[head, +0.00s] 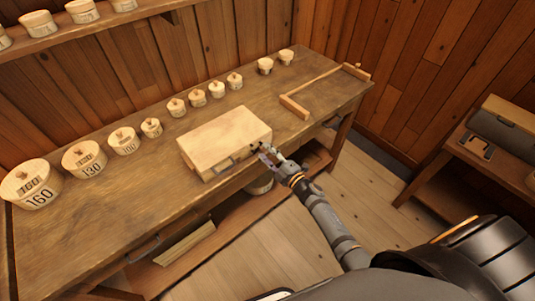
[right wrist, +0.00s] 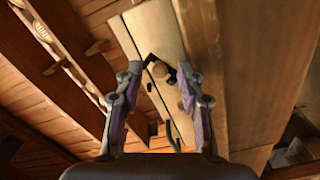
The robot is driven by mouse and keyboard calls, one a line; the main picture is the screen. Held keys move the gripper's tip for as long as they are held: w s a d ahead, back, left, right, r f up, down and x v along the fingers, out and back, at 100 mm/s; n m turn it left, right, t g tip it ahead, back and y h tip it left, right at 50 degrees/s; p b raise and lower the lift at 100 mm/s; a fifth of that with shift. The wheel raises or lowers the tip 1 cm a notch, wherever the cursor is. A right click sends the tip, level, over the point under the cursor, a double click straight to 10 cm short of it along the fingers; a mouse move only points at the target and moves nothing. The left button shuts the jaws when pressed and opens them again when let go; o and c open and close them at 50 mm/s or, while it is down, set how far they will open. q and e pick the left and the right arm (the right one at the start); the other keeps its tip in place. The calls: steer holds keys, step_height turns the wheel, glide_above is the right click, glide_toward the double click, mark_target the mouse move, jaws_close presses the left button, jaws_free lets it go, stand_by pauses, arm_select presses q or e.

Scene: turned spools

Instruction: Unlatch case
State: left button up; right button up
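The case (head: 226,136) is a pale, flat wooden box, lying closed near the front edge of the workbench. A dark handle (head: 219,168) is on its front side. My right gripper (head: 268,156) is at the case's front right corner. In the right wrist view its two fingers (right wrist: 160,72) are spread apart. My left gripper is not in view.
The workbench (head: 120,215) carries several round lidded wooden boxes (head: 85,159) along its back and left. A wooden frame-like tool (head: 294,107) lies to the right of the case. A side table (head: 460,140) stands at the far right.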

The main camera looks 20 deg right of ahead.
steer(key=v, duration=1.2)
steer(key=s+d+f+m+g+h, duration=0.2)
steer(key=s+f+m, duration=0.1)
steer(key=f, duration=0.5)
steer(key=s+d+f+m+g+h, duration=0.2)
steer(key=s+d+f+m, duration=0.1)
steer(key=f, duration=0.5)
steer(key=s+d+f+m+g+h, duration=0.2)
steer(key=s+f+m, duration=0.15)
steer(key=f, duration=0.45)
steer(key=s+f+m+g, duration=0.2)
steer(key=s+f, duration=0.3)
steer(key=s, duration=0.4)
steer(key=s+a+f+m+g, duration=0.1)
steer(key=s+f+m+g, duration=0.2)
steer(key=s+f, duration=0.3)
steer(key=s+a+f+m+g+h, duration=0.1)
steer(key=s+f+m+g, duration=0.2)
steer(key=s, duration=0.9)
step_height(320, 180, down, 2)
steer(key=shift+a+f+g, duration=0.15)
steer(key=shift+g, duration=0.75)
